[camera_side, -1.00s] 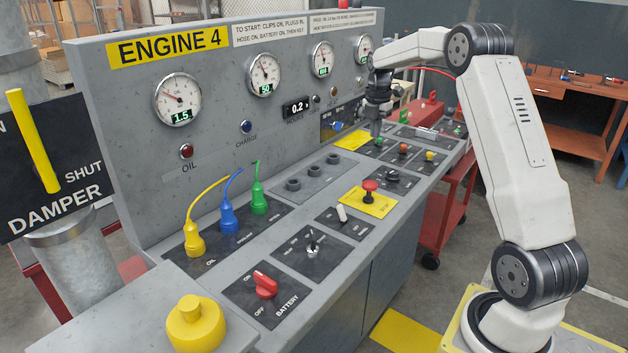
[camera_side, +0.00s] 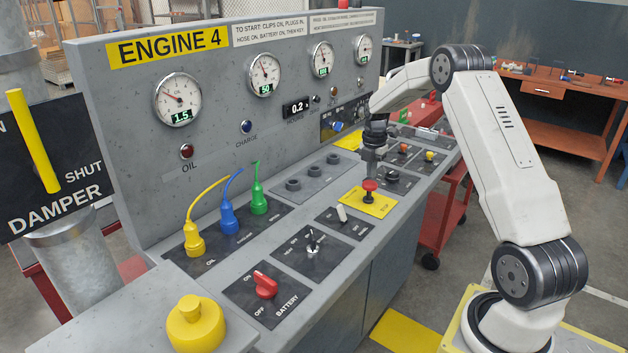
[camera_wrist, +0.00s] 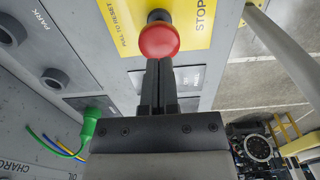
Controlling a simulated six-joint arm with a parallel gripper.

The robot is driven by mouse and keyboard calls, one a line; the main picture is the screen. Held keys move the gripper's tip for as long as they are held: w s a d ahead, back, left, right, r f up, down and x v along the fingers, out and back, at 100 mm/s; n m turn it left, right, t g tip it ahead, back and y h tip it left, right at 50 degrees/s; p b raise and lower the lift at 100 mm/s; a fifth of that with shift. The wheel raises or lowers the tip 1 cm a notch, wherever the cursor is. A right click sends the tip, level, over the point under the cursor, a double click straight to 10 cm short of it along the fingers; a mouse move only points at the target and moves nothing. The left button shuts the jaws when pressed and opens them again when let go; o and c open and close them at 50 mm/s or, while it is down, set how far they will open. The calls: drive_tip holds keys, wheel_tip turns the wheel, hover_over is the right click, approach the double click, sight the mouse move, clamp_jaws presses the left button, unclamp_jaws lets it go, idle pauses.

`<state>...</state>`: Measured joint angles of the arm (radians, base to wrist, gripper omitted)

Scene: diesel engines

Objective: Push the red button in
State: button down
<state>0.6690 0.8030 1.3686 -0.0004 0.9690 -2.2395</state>
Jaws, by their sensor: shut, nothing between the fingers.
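The red button (camera_side: 369,186) is a mushroom head on a dark stem, standing up from a yellow plate (camera_side: 378,207) on the console's sloping desk. In the wrist view the red button (camera_wrist: 159,41) is at the top centre, on the yellow plate lettered STOP and PULL TO RESET. My gripper (camera_side: 370,174) is shut and empty, pointing down just above the button in the side view. In the wrist view the tips of my gripper (camera_wrist: 158,64) overlap the button's lower edge. I cannot tell whether they touch it.
A white-tipped switch (camera_side: 341,213) and a key switch (camera_side: 312,243) are in front of the plate. Empty round sockets (camera_side: 312,170) lie to its left. Yellow, blue and green plugs (camera_side: 228,217) with cables stand further left. The gauge panel (camera_side: 225,110) rises behind the desk.

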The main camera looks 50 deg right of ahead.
sight(371, 183)
drive_tip(key=shift+f, duration=0.85)
drive_tip(key=shift+f, duration=0.1)
drive_tip(key=shift+f, duration=1.3)
wheel_tip(371, 183, up, 15)
drive_tip(key=shift+f, duration=0.2)
